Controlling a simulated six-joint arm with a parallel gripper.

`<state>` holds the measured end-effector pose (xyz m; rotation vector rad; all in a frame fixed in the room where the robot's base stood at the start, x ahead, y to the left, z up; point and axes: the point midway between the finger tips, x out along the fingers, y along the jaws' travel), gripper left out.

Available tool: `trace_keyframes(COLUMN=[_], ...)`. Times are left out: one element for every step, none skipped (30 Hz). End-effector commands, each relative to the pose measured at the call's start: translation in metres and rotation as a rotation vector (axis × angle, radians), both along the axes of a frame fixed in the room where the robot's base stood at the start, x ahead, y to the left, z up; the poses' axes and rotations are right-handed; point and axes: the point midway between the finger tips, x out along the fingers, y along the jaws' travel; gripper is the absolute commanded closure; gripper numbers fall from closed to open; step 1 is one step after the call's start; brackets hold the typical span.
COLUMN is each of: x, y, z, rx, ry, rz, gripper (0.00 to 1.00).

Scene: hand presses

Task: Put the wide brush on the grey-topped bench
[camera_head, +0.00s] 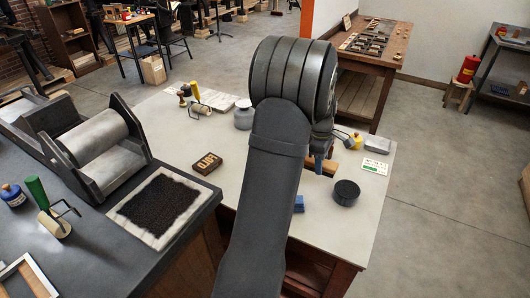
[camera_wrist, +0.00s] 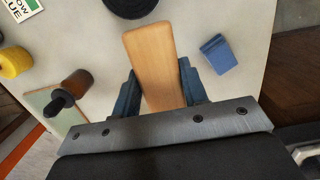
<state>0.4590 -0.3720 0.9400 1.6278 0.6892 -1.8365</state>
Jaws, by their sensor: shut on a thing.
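The wide brush shows in the wrist view as a long tan wooden piece (camera_wrist: 150,45); its bristles are not visible. My gripper (camera_wrist: 158,78) is shut on it, one blue finger on each side. In the head view my gripper (camera_head: 318,164) is partly hidden behind my arm, with a bit of the brush (camera_head: 327,168) beside it. Both are over the middle bench, which has a pale grey top (camera_head: 235,190) and reddish wood below. Whether the brush touches the top I cannot tell.
A black round tin (camera_head: 346,192), a small blue block (camera_head: 299,204) and a green-white card (camera_head: 375,166) are close by on this bench. A dark-topped bench with a press (camera_head: 95,145) stands left. Another dark-topped bench (camera_head: 500,52) stands far right.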

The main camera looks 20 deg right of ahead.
Motion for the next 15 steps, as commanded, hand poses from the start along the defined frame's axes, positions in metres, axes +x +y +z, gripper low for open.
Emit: trace_keyframes(x=[0.01, 0.017, 0.025, 0.031, 0.037, 0.046, 0.051, 0.057, 0.064, 0.069, 0.073, 0.078, 0.081, 0.084, 0.086], y=[0.007, 0.01, 0.015, 0.018, 0.021, 0.026, 0.029, 0.032, 0.036, 0.039, 0.041, 0.043, 0.045, 0.047, 0.048], z=[-0.008, -0.012, -0.018, -0.022, -0.026, -0.032, -0.035, -0.04, -0.044, -0.047, -0.05, -0.053, -0.055, -0.057, -0.059], rx=[0.002, 0.001, 0.002, 0.001, 0.001, 0.001, 0.001, 0.001, 0.001, 0.001, 0.001, 0.0, 0.0, 0.0, 0.0], ry=[0.002, 0.001, 0.002, 0.001, 0.001, 0.001, 0.001, 0.001, 0.001, 0.001, 0.001, 0.0, 0.0, 0.0, 0.0], rz=[0.006, 0.006, 0.007, 0.006, 0.006, 0.007, 0.005, 0.005, 0.005, 0.004, 0.004, 0.004, 0.003, 0.003, 0.002], gripper=[0.85, 0.85, 0.85, 0.85, 0.85, 0.85, 0.85, 0.85, 0.85, 0.85, 0.85, 0.85, 0.85, 0.85, 0.85])
